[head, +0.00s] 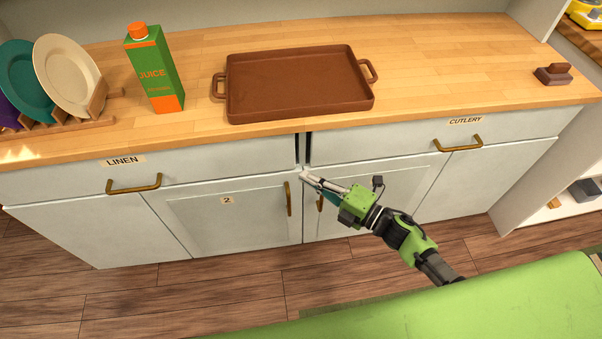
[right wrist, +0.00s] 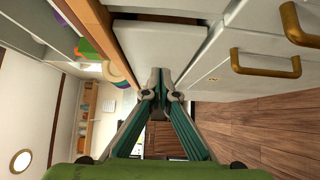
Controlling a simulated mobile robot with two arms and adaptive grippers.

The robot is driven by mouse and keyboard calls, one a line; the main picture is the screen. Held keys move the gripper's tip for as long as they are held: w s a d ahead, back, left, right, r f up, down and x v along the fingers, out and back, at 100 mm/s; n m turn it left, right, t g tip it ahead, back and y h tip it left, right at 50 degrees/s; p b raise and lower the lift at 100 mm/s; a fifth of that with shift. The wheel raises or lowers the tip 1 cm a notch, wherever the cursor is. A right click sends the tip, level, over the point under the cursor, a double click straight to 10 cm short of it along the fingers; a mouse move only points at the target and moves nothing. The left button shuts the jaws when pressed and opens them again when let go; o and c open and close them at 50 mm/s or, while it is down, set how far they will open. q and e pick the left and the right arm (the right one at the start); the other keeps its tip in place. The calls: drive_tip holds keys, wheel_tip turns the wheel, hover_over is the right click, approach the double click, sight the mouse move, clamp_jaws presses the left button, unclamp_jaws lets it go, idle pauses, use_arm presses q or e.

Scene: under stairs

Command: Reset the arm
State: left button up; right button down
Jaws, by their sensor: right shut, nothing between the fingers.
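My right arm comes in from the lower right of the head view. Its gripper (head: 304,174) is shut and empty, with its fingertips close to the cabinet front just below the dark gap between the two drawers. I cannot tell whether the tips touch the front. In the right wrist view the two green-sided fingers (right wrist: 160,76) meet at their tips with nothing between them. My left gripper is not in view.
The linen drawer (head: 215,168) and cutlery drawer (head: 380,145) have brass handles. Cupboard doors (head: 228,215) lie below. On the wooden counter (head: 440,60) stand a brown tray (head: 300,82), juice carton (head: 155,70), plates (head: 68,75) and a small brown object (head: 553,74).

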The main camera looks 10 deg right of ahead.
drive_tip(key=shift+v, duration=3.4)
drive_tip(key=s+d+f+m+g+h, duration=0.1)
drive_tip(key=s+d+f+m+h, duration=0.3)
drive_tip(key=f, duration=0.6)
drive_tip(key=s+d+f+m+g+h+p, duration=0.1)
drive_tip(key=s+d+f+m+h, duration=0.15)
drive_tip(key=f+m, duration=0.5)
drive_tip(key=s+d+f+m+g+h, duration=0.1)
drive_tip(key=s+d+f+m+h, duration=0.25)
drive_tip(key=f, duration=0.75)
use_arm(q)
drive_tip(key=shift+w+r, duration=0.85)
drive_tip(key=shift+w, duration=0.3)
use_arm(e)
drive_tip(key=s+a+f+m+g+h, duration=0.1)
drive_tip(key=s+f+m+g, duration=0.3)
drive_tip(key=s, duration=1)
drive_tip(key=s+a+f+m+g+h, duration=0.1)
drive_tip(key=s+f+m+g, duration=0.4)
drive_tip(key=s+f, duration=0.6)
drive_tip(key=s, duration=0.4)
drive_tip(key=shift+s+a, duration=0.25)
drive_tip(key=shift+a, duration=0.05)
